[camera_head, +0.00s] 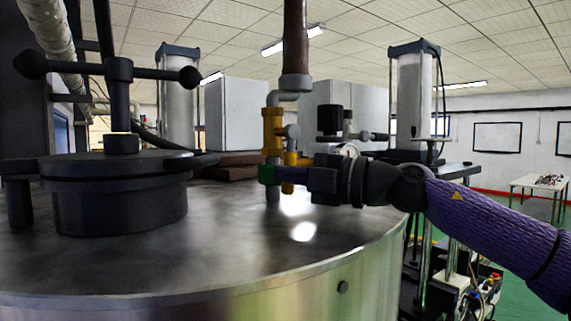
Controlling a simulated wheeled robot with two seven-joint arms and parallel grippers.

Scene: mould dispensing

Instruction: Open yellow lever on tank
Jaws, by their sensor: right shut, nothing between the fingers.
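The tank (215,250) is a large steel cylinder with a flat, shiny lid filling the lower part of the view. A yellow valve with its lever (272,130) sits on a vertical pipe (294,45) that rises from the tank's lid. My right gripper (268,174) reaches in from the right at the lower part of the yellow valve. It is shut, with nothing between its fingers. Its tip overlaps the lower yellow part in the picture, and I cannot tell whether they touch. My left gripper is not in view.
A dark hatch (120,200) with a crossbar handle (118,70) stands on the lid at left. A black-capped fitting (330,120) and gauge (347,150) are close behind my right gripper. A tall cylinder machine (413,95) stands behind. A white table (537,183) is far right.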

